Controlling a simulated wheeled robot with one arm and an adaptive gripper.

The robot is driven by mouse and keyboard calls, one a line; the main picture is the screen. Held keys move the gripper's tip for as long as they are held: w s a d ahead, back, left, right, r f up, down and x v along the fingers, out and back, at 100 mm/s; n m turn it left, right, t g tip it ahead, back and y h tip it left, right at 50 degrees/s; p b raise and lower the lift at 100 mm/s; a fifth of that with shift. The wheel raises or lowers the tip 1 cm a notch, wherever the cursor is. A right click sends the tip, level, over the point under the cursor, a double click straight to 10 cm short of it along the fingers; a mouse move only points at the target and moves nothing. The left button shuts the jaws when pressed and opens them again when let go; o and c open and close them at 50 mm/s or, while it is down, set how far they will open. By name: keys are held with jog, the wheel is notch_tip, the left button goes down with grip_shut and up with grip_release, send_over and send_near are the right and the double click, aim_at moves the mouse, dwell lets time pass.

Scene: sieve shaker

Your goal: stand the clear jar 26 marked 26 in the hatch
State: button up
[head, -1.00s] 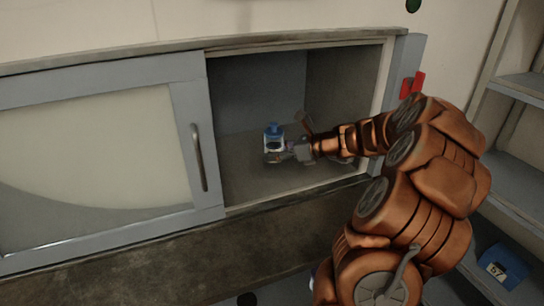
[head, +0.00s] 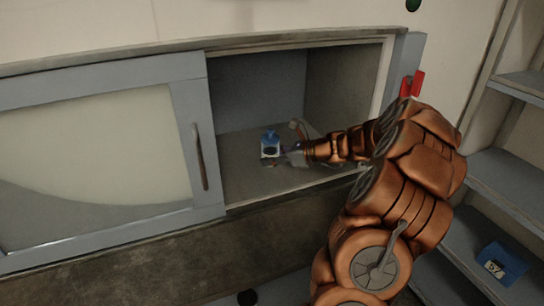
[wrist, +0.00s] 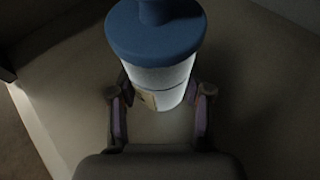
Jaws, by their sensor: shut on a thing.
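The jar (head: 270,151) has a blue lid and a pale body with a dark mark that is too small to read. It is upright inside the open hatch (head: 235,175). My gripper (head: 285,152) reaches in from the right and is shut on the jar. In the wrist view, the fingers of my gripper (wrist: 160,110) are on both sides of the body of the jar (wrist: 160,78), below its wide blue lid. I cannot tell whether its base touches the hatch floor.
A sliding door (head: 187,130) with a vertical handle covers the left part of the cabinet. A red piece (head: 414,84) is on the right frame. Shelves (head: 505,185) stand at the right, with a blue box (head: 500,267) low down. Hatch floor around the jar is clear.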

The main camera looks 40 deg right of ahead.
jog(key=o, duration=1.2)
jog(key=shift+f, duration=0.1)
jog(key=shift+o, duration=0.2)
jog(key=shift+s+d+r, duration=0.2)
jog(key=shift+s+r, duration=0.05)
jog(key=shift+r, duration=0.05)
jog(key=b+v, duration=0.1)
jog(key=v, duration=1)
jog(key=shift+s+d, duration=0.15)
